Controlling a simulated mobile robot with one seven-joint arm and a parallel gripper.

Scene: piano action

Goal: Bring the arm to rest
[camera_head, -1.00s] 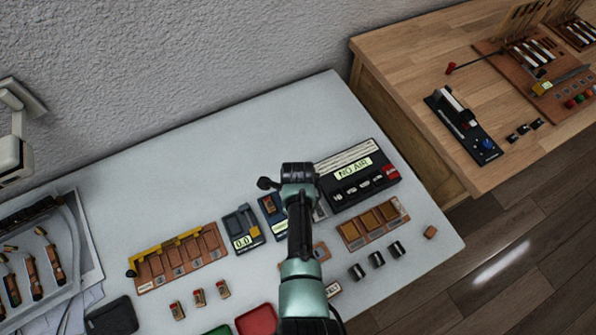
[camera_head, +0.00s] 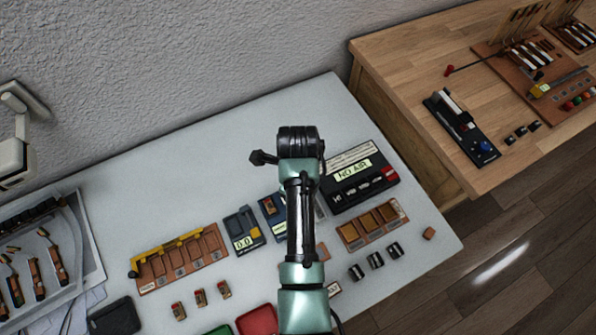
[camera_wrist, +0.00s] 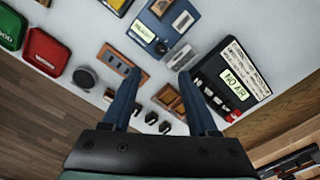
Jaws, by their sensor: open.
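My gripper (camera_wrist: 160,72) is open in the wrist view, its two blue fingers apart with nothing between them. It hangs above the pale table (camera_head: 300,105), pointing down at the parts on it. In the head view my arm reaches up from the bottom edge over the table, and the fingers are hidden behind it. The fingers appear clear of the objects below, though their height is hard to tell.
The black "NO AIR" box (camera_head: 385,183), wooden slotted tray (camera_head: 350,233), blue-grey gauge (camera_head: 243,229) and yellow-barred rack (camera_head: 150,284) are near the arm. Red (camera_head: 257,321) and green trays lie in front. A wooden bench (camera_head: 400,60) stands right. The table's back is clear.

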